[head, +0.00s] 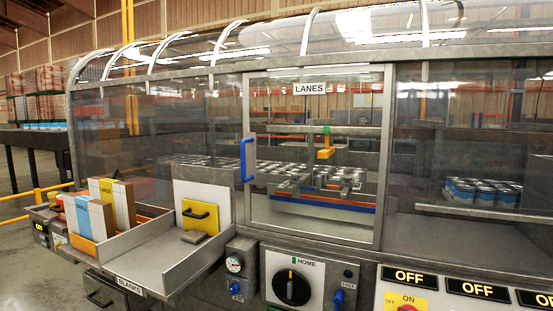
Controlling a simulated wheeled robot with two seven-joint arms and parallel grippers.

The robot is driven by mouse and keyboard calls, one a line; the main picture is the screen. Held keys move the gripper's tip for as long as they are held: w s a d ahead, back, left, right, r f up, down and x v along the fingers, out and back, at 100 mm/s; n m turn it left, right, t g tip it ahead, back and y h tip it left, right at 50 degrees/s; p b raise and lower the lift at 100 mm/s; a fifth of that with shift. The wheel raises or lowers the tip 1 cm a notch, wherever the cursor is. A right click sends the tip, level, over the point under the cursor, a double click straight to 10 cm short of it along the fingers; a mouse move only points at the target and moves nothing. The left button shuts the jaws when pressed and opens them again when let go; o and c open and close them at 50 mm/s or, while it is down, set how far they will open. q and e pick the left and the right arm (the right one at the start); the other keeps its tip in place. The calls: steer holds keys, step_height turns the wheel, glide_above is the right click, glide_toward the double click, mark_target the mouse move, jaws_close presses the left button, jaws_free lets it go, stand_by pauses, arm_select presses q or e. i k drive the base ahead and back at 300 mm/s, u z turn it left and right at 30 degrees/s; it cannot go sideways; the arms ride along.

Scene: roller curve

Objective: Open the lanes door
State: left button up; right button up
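The lanes door (384,150) is a clear panel in a grey metal frame at the middle of the machine in the head view. A white sign (310,88) reading LANES is at its top. A blue handle (243,162) stands upright on the door's left side. The door looks shut, flush with the panels beside it. Through it I see rows of cans (340,176) and an orange and green part. Neither of my grippers is in view, and nothing touches the handle.
Below the door are a black HOME knob (292,288) and a gauge (235,265). OFF signs (409,277) are at the lower right.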

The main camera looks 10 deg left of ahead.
mark_target(248, 144)
steer(key=u, duration=0.55)
steer(key=k, duration=0.65)
steer(key=u, duration=0.95)
steer(key=i, duration=0.9)
steer(key=z, duration=0.45)
steer(key=i, duration=0.6)
steer(key=z, duration=0.75)
